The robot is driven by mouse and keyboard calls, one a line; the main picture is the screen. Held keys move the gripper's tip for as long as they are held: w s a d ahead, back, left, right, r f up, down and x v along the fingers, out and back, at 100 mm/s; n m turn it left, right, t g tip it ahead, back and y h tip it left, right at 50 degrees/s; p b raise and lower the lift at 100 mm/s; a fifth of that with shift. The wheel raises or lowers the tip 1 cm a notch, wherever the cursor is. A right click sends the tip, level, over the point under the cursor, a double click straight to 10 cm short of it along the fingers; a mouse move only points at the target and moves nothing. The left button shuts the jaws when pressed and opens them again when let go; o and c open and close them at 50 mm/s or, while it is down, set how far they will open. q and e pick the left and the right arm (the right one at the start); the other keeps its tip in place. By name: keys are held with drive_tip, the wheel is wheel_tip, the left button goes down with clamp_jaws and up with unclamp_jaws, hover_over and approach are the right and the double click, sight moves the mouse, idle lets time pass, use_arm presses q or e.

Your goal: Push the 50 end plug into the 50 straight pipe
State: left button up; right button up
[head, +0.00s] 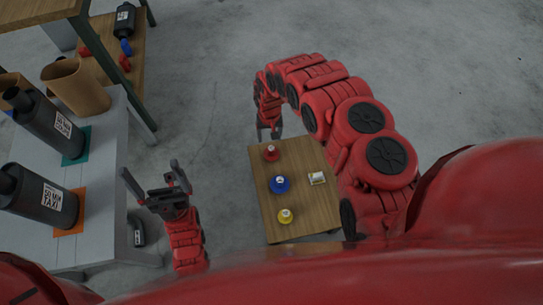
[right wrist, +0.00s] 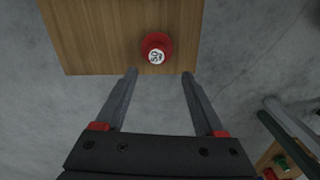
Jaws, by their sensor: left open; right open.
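A red end plug (head: 271,152) with a white label stands near the far edge of the small wooden table. In the right wrist view the same plug (right wrist: 155,42) shows a label that seems to read 50. My right gripper (head: 269,134) is open and empty just beyond that edge; in the right wrist view its fingertips (right wrist: 160,74) point toward the plug, apart from it. My left gripper (head: 151,167) is open and empty, left of the table. I cannot tell which piece is the 50 straight pipe.
A blue plug (head: 280,184), a yellow plug (head: 286,216) and a small white item (head: 317,178) share the wooden table (head: 310,215). Shelving stands behind.

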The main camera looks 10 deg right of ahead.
drive_tip(key=shift+w+f+b, duration=0.1)
drive_tip(key=shift+f+b, duration=0.25)
drive_tip(key=shift+f, duration=1.6)
drive_tip(key=shift+f, duration=0.1)
drive_tip(key=f, duration=0.1)
drive_tip(key=f+b, duration=0.1)
drive_tip(key=f, duration=0.1)
drive_tip(key=f+b, duration=0.1)
drive_tip(key=f, duration=0.1)
drive_tip(key=shift+s+d+f, duration=0.1)
drive_tip(key=shift+s+d, duration=0.2)
drive_tip(key=shift+s, duration=0.1)
clamp_jaws()
